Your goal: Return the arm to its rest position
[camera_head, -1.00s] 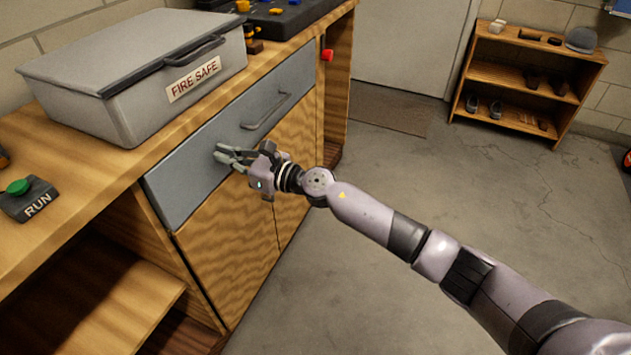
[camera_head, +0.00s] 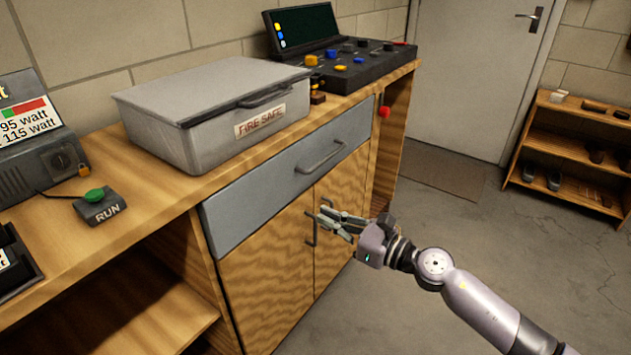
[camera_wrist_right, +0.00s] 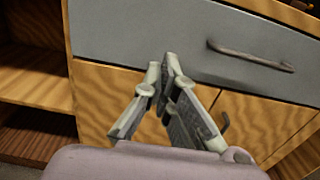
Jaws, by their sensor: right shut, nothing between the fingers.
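My right gripper (camera_head: 322,217) is shut and empty in the head view. It hangs in front of the wooden cabinet doors, below the grey drawer (camera_head: 262,204). My right arm (camera_head: 482,305) reaches in from the lower right. In the right wrist view the fingertips (camera_wrist_right: 170,62) meet in front of the drawer's lower edge, and nothing is between them. The drawer looks closed, and its handle (camera_head: 321,157) is clear of my fingers. My left gripper is not in view.
The workbench carries a grey FIRE SAFE box (camera_head: 190,145), a RUN button (camera_head: 100,206) and a black control panel (camera_head: 356,66). A wooden shelf with shoes (camera_head: 560,150) stands at the right. The concrete floor right of the bench is open.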

